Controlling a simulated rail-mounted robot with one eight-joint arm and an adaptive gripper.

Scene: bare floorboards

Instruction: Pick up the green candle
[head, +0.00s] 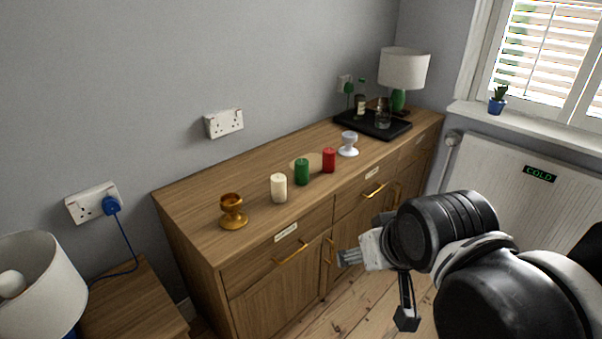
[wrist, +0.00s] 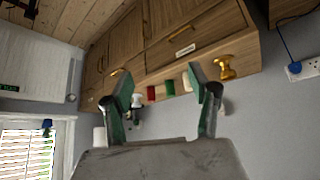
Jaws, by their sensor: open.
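The green candle (head: 302,172) stands upright on the wooden sideboard (head: 180,195), between a cream candle (head: 279,188) on its left and a red candle (head: 329,160) on its right. My gripper (head: 345,257) is in front of the sideboard, apart from the candles and below the top's level in the picture. In the wrist view my gripper (wrist: 171,92) is open and empty. There the view is upside down, and the green candle (wrist: 169,88) shows small between the fingers, some distance off.
A gold holder (head: 233,212) stands left of the candles, a white holder (head: 348,144) right. A black tray (head: 400,131) with bottles and a lamp (head: 404,70) are at the far right end. A radiator (head: 500,185) is on the right.

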